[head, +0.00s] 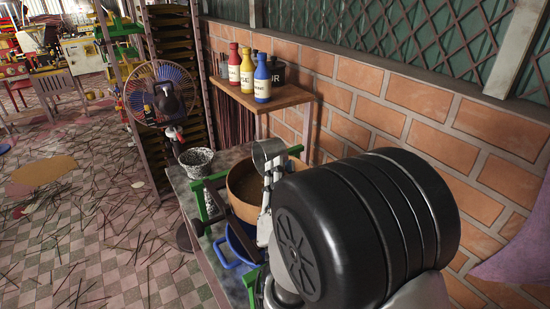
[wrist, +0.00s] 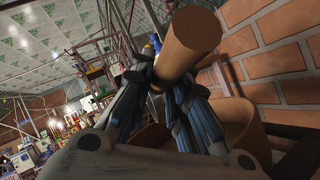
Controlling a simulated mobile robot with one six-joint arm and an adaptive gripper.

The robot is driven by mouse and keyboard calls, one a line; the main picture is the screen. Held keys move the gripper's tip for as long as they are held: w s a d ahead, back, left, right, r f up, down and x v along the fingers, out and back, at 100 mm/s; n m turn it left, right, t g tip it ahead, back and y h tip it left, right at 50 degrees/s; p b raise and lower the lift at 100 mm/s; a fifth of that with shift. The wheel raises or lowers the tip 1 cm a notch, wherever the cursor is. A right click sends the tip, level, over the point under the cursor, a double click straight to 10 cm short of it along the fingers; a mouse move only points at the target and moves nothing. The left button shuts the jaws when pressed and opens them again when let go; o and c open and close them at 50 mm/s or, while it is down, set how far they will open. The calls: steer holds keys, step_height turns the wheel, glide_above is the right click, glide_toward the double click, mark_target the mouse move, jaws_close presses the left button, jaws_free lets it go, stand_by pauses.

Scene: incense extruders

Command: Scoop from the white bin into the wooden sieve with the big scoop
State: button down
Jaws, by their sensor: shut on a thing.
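The big scoop's grey metal cup (head: 270,158) is held above the right part of the wooden sieve (head: 236,200). I cannot tell what is in the cup. My gripper (head: 267,190) is over the sieve's right side, partly hidden by my arm. In the wrist view my gripper (wrist: 168,88) is shut on the scoop's brown wooden handle (wrist: 190,45). The sieve's tan wall (wrist: 236,118) shows behind the fingers. The sieve holds brown material. A white, dark-speckled bin (head: 196,162) stands to the left of the sieve, apart from the scoop.
A blue pot (head: 236,254) sits below the sieve, on a grey bench with green frame parts. A wooden shelf (head: 262,96) with red, yellow and blue bottles is behind, against the brick wall (head: 390,110). A fan (head: 160,92) stands at left. Thin sticks litter the floor.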

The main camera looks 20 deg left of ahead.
step_height(320, 180, up, 2)
steer(key=m+h+p, duration=0.1)
steer(key=m, duration=0.1)
steer(key=m+h+p, duration=0.1)
steer(key=m+p, duration=0.1)
steer(key=shift+s+a+g+h, duration=0.15)
steer(key=shift+g+h, duration=0.15)
steer(key=shift+g, duration=0.1)
steer(key=m, duration=0.1)
steer(key=m+g+h+p, duration=0.1)
steer(key=shift+r+m+p, duration=0.3)
steer(key=shift+r+m, duration=0.05)
steer(key=shift+m, duration=0.05)
steer(key=m+g+p, duration=0.1)
steer(key=m+g+h+p, duration=0.1)
steer(key=m, duration=0.1)
steer(key=shift+r, duration=0.3)
steer(key=shift+r+m+g+p, duration=0.2)
steer(key=shift+m+g+p, duration=0.6)
steer(key=shift+m, duration=0.4)
steer(key=shift+d+r+m+g, duration=0.15)
steer(key=shift+d+m+g, duration=0.05)
steer(key=shift+m+g, duration=0.7)
steer(key=shift+r+m+g+y+b, duration=0.1)
steer(key=shift+m+g+y+b, duration=0.2)
steer(key=shift+m+g, duration=0.55)
steer(key=shift+a, duration=0.1)
